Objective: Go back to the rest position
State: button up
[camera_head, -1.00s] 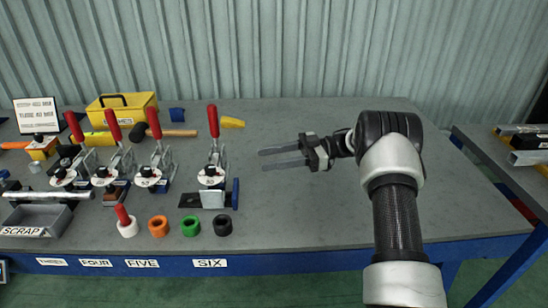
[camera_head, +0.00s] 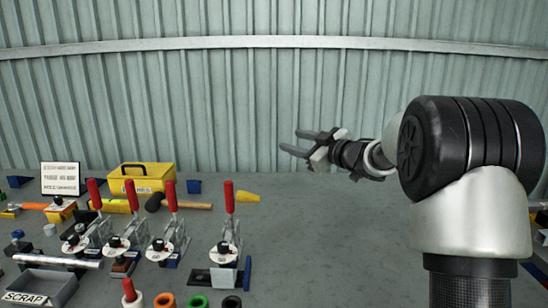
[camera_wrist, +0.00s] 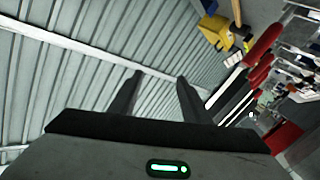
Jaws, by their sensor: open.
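My gripper (camera_head: 306,147) is raised above the back right part of the grey bench (camera_head: 330,245), in front of the corrugated wall. Its two fingers are apart with nothing between them, and they point left in the head view. In the wrist view the gripper (camera_wrist: 160,85) also shows two separate, empty fingers against the wall. It touches none of the things on the bench.
Several toggle clamps with red handles (camera_head: 229,205) stand on the bench at the left. A yellow toolbox (camera_head: 142,177), a hammer (camera_head: 180,204) and a scrap tray (camera_head: 45,285) are there too. A rail (camera_head: 230,42) crosses the wall.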

jog(key=s+d+r+m+t+h, duration=0.3)
jog(key=s+d+r+m+h, duration=0.2)
jog(key=d+r+h, duration=0.15)
jog(key=s+d+m+g+h, duration=0.2)
jog(key=s+d+m+h, duration=0.25)
jog(key=s, duration=0.45)
jog(key=s+a+f+m+g, duration=0.3)
jog(key=s+f, duration=0.5)
jog(key=s, duration=0.8)
jog(key=s+f+g, duration=0.6)
jog(key=s+f, duration=0.2)
jog(key=s, duration=0.8)
notch_tip(320, 180, up, 19)
jog(key=p, duration=1.9)
jog(key=shift+a+p, duration=0.25)
jog(key=shift+p, duration=0.1)
